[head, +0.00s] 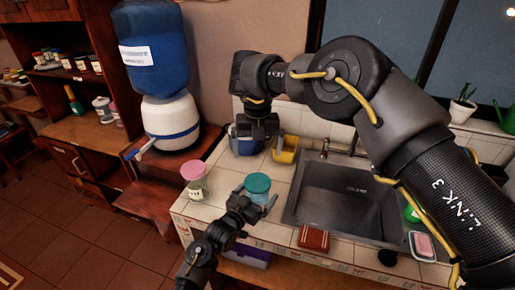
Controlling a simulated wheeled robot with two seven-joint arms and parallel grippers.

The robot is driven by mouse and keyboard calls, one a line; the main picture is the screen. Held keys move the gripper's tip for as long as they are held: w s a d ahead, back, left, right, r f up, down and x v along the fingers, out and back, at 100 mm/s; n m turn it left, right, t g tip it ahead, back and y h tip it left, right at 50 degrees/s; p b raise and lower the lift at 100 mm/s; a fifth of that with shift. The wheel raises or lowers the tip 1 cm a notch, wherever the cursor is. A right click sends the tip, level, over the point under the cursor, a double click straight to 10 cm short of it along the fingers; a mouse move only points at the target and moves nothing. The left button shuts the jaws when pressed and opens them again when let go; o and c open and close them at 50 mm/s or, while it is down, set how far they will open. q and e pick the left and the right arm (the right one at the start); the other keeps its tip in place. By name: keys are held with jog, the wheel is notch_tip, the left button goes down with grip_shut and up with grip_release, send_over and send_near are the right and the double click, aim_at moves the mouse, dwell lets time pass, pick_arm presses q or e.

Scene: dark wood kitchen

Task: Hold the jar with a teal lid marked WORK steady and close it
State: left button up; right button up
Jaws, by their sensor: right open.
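The jar with the teal lid (257,184) stands upright on the tiled counter, left of the sink. The lid sits on top; I cannot tell how tightly, and no marking is readable. My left gripper (257,196) reaches in from the lower left at the jar, its spread fingers on either side of the body below the lid. It hides much of the jar's front; the right finger looks slightly apart from it. My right gripper (264,138) is open and empty, pointing down above and behind the jar, clear of the lid.
A pink-lidded jar (194,182) stands to the left. Behind are a blue container (243,146) and a yellow container (287,149). The sink (340,200) is to the right, with a brown item (313,238) at its front. A water dispenser (170,120) stands at the left.

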pick_arm(q)
jog(key=b+v, duration=0.2)
jog(key=v, duration=0.8)
jog(key=shift+f, duration=0.15)
jog(key=shift+s+a, duration=0.2)
jog(key=shift+s, duration=0.15)
